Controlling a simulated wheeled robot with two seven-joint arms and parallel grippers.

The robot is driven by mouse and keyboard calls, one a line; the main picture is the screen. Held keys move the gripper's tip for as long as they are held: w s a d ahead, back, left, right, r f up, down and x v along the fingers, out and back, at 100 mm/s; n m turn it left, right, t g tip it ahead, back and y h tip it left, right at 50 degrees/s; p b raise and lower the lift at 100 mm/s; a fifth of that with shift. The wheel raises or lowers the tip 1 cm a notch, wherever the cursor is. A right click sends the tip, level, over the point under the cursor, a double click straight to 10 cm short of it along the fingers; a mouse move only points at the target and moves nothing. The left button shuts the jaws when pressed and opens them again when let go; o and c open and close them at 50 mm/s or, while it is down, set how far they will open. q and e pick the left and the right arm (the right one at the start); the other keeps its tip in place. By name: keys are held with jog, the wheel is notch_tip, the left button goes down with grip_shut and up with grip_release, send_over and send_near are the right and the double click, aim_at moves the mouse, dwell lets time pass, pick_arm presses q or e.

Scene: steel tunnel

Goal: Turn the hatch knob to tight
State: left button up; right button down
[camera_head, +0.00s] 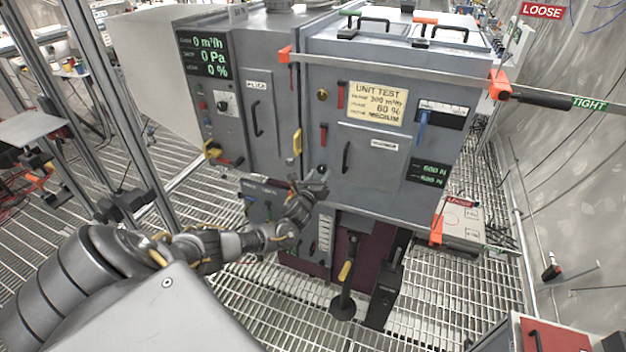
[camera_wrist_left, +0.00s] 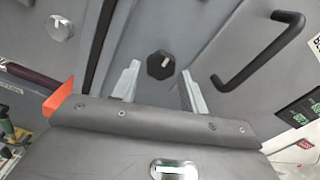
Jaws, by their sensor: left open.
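The hatch knob, a dark many-sided knob with a pale pointer mark (camera_wrist_left: 160,65), sits on the grey cabinet face in the left wrist view. Its pointer tilts slightly right of straight up there. My left gripper (camera_wrist_left: 160,76) is open, with one pale finger on either side of the knob in that view. I cannot tell whether the fingers touch it. In the head view my left gripper (camera_head: 318,180) is close to the cabinet's lower left part, by the hatch (camera_head: 372,178) with its black handle (camera_head: 346,157). It hides most of the knob there. My right gripper is not in view.
The hatch handle (camera_wrist_left: 262,48) stands out right of the knob. A green TIGHT label (camera_head: 588,103) and a red LOOSE label (camera_head: 543,10) show at right. Grating floor (camera_head: 465,300) lies around the cabinet.

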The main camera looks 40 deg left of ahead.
pick_arm(q)
jog(key=v, duration=0.9)
jog(key=shift+s, duration=0.15)
jog(key=s+f+n+g+h, duration=0.1)
jog(key=s+f+n+g, duration=0.25)
jog(key=f+n, duration=0.65)
jog(key=s+f+n+g+h, duration=0.1)
jog(key=s+f+n+g, duration=0.4)
jog(key=f, duration=0.9)
jog(key=s+d+f+n, duration=0.2)
jog(key=s+f+n, duration=0.3)
jog(key=s+f, duration=0.45)
jog(key=s+d+f+n+g+h, duration=0.1)
jog(key=s+d+f, duration=0.4)
jog(key=s, duration=0.6)
jog(key=s+d+f+n+g+h, duration=0.1)
jog(key=s+d+f+n+g, duration=0.2)
jog(key=s+d, duration=0.4)
jog(key=s+d+f+n+g+h, duration=0.1)
jog(key=s+d+f, duration=0.6)
jog(key=s, duration=0.8)
jog(key=shift+s+f+n+g+h, duration=0.2)
jog(key=shift+n+g+h, duration=0.3)
jog(key=shift+g, duration=0.75)
